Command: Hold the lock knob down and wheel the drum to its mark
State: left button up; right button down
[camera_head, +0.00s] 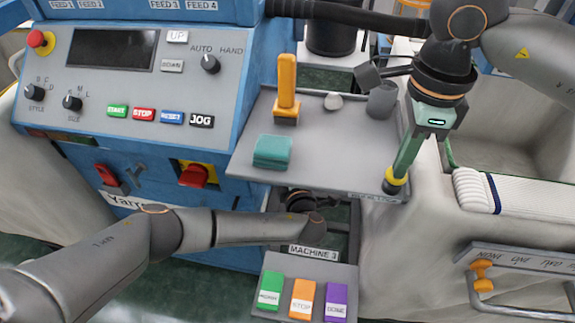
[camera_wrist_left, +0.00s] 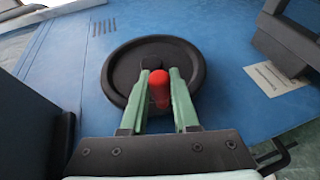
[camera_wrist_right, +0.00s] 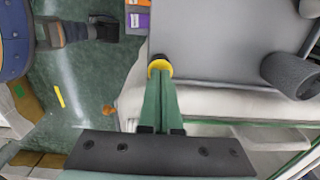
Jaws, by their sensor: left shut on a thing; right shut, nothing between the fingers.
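A yellow lock knob with a dark collar (camera_head: 394,183) sits at the front right corner of a grey shelf. My right gripper (camera_head: 404,168) is shut and empty, its fingertips down on the knob. In the right wrist view the tips (camera_wrist_right: 159,84) meet the yellow knob (camera_wrist_right: 159,66). In the left wrist view a black handwheel (camera_wrist_left: 118,72) is on a blue panel. My left gripper (camera_wrist_left: 160,80) is shut on its red handle (camera_wrist_left: 159,90). In the head view my left gripper is hidden below the shelf. I cannot make out the drum or its mark.
The grey shelf (camera_head: 330,155) holds a yellow-orange upright piece (camera_head: 287,80), a teal stack (camera_head: 272,152) and a dark cup (camera_head: 382,100). A button box (camera_head: 300,262) labelled Machine 3 is below. The control panel (camera_head: 130,85) is at left, ribbed white fabric (camera_head: 530,195) at right.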

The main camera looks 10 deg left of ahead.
pick_arm(q)
grip_shut()
dwell(0.9)
